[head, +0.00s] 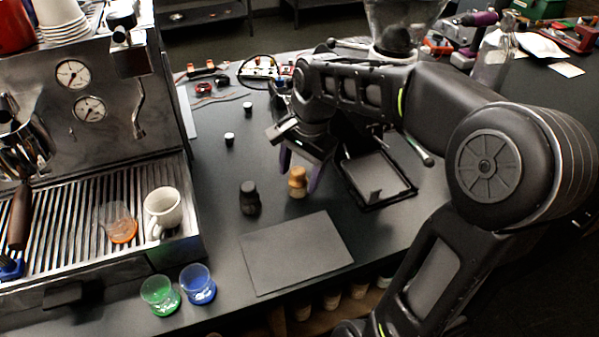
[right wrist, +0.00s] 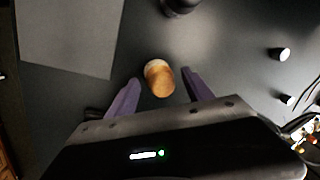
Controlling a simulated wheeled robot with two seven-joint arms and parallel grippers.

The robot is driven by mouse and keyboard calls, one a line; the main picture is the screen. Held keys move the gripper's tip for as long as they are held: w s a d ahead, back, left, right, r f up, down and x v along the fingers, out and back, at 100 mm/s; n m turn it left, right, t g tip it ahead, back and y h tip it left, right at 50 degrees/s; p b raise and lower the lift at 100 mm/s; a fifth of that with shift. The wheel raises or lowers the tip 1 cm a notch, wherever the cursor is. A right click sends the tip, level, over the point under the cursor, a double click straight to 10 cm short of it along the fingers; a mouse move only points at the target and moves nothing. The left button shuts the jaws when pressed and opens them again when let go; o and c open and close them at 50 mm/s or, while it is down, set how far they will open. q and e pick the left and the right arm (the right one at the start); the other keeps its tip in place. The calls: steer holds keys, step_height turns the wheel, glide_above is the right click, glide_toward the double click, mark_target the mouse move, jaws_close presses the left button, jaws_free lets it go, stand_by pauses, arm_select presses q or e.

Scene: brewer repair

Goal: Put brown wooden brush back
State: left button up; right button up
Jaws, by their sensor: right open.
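The brown wooden brush (head: 298,182) stands upright on the dark counter, just behind the grey mat. It also shows in the right wrist view (right wrist: 158,78), between and slightly ahead of the purple fingertips. My right gripper (head: 300,172) is open, with one finger on each side of the brush. I cannot tell whether a finger touches it. In the right wrist view my gripper (right wrist: 160,88) holds nothing firmly. A black brush-like piece (head: 250,198) stands to the left of the brown one. My left gripper is not in view.
A grey mat (head: 295,252) lies in front. A black tray (head: 377,180) lies to the right. The espresso machine (head: 90,130) stands at left, with a white cup (head: 163,212) on its grate. Green (head: 160,296) and blue (head: 198,285) glasses stand near the front edge.

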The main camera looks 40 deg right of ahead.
mark_target(306, 195)
step_height(306, 195, up, 12)
steer(key=s, duration=0.1)
steer(key=shift+s+d, duration=0.2)
steer(key=shift+s, duration=0.2)
steer(key=shift+f, duration=0.1)
stand_by(0.6)
